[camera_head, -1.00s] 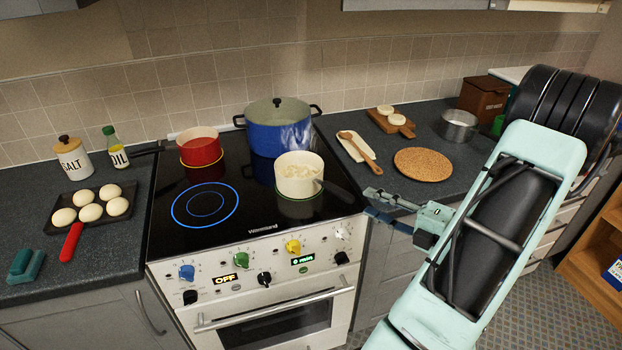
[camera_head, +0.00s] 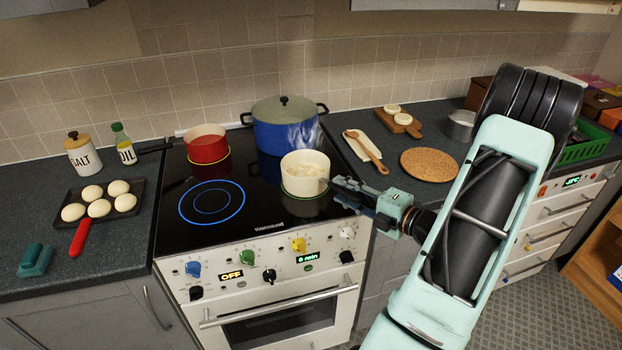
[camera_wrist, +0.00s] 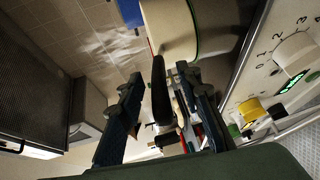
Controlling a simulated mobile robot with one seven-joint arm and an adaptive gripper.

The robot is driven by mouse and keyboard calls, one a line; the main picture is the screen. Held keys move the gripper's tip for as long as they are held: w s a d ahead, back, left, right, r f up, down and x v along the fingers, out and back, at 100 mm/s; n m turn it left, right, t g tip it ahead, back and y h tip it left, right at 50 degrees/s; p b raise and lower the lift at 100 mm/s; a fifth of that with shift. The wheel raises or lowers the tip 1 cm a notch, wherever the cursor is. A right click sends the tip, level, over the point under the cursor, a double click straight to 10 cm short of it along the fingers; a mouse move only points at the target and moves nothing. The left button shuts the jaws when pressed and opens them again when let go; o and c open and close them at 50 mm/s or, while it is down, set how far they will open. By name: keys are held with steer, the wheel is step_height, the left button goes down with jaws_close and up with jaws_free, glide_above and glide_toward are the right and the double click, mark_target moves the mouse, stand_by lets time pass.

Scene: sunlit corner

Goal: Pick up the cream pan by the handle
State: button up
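The cream pan (camera_head: 304,178) stands on the front right of the black hob, with pale food in it. Its dark handle points right towards my gripper (camera_head: 352,192), which hides most of it in the head view. In the wrist view the pan's cream side (camera_wrist: 180,30) fills the top middle. The dark handle (camera_wrist: 160,95) runs down between the two fingers of my gripper (camera_wrist: 157,92). The fingers are apart, with a gap showing on the left of the handle; contact on the right is hard to tell.
A blue lidded pot (camera_head: 284,130) stands just behind the pan. A red pan (camera_head: 206,144) is at the back left of the hob. On the right counter are a wooden spoon (camera_head: 366,150) and a round cork mat (camera_head: 430,164). Oven knobs (camera_head: 299,245) lie below the hob's front edge.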

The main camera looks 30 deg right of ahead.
steer(key=shift+c, duration=0.3)
jaws_close()
steer(key=shift+r, duration=0.15)
steer(key=shift+r, duration=0.1)
